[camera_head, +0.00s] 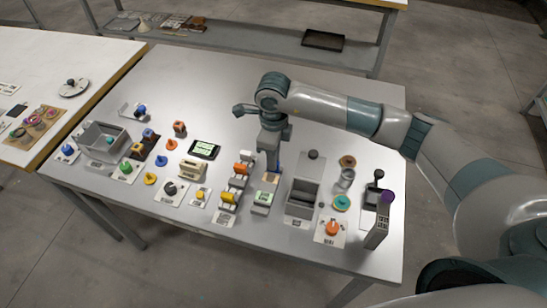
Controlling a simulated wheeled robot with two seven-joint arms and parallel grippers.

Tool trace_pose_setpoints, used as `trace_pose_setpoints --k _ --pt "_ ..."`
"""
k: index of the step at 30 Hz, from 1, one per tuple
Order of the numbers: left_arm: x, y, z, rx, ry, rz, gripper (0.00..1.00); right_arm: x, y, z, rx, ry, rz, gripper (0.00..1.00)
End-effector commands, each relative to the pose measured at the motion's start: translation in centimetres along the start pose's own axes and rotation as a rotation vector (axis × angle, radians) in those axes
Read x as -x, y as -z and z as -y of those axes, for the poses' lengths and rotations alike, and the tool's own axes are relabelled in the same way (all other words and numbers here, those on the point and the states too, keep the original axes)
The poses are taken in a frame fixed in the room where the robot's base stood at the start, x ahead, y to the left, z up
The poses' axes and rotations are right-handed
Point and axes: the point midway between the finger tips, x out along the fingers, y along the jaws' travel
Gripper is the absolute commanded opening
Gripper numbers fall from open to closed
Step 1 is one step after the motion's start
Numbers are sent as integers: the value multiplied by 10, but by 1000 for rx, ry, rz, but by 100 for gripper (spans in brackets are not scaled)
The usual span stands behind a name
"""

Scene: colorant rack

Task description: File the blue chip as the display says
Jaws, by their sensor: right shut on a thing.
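My right gripper (272,167) points down over the middle of the table and is shut on a small, narrow blue thing (275,160), which looks like the blue chip. Most of it is hidden by the fingers. It is just above or at a tan-topped holder (270,178); I cannot tell whether they touch. In front of that holder is a pale green block (262,197). The display (205,149) is a black panel with a lit pale green screen, left of the gripper; its text is too small to read. My left gripper is not in view.
Left of the gripper is a stepped rack with orange and yellow pieces (229,197). Right of it stand a grey bin (302,197) and an upright post with a purple top (380,220). Several knobs and a grey box (102,143) fill the left. The table's back is clear.

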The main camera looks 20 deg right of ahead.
Motion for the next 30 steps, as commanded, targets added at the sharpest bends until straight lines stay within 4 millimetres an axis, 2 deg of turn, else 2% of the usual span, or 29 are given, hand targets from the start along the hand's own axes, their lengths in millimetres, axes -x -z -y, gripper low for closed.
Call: trace_pose_setpoints --k 19,20,22,28,29,30 --pt "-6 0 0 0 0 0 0 -4 0 0 0 0 0 0" --pt "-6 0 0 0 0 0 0 -4 0 0 0 0 0 18" --pt "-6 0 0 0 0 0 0 -4 0 0 0 0 0 34" --pt "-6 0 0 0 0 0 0 -4 0 0 0 0 0 35" --pt "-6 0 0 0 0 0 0 -4 0 0 0 0 0 37" --pt "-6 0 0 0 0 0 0 -4 0 0 0 0 0 47"
